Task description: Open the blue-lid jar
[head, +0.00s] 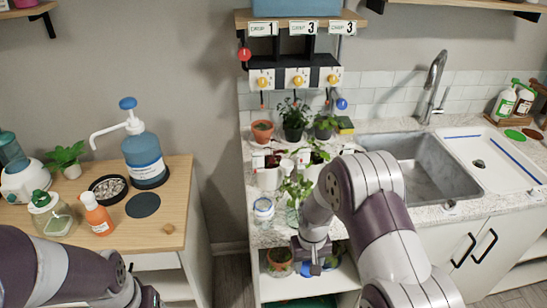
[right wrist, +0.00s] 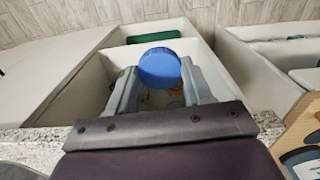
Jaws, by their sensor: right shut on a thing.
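My right gripper (head: 313,265) is low at the front edge of the counter, over the open shelf space. In the right wrist view the right gripper (right wrist: 157,90) is shut on a round blue lid (right wrist: 160,67), which sits between its fingertips. The lid also shows as a small blue patch in the head view (head: 316,269). I cannot tell whether a jar is under the lid; the gripper hides that place. A clear jar (head: 263,210) with a pale blue-white top stands on the counter. My left gripper (head: 149,297) is only partly in view at the bottom edge; its jaws cannot be made out.
Several potted plants (head: 295,113) stand on the counter left of the sink (head: 416,165). The wooden table (head: 160,225) at left holds a blue pump bottle (head: 145,157), an orange bottle (head: 97,215) and a green-topped jar (head: 51,213).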

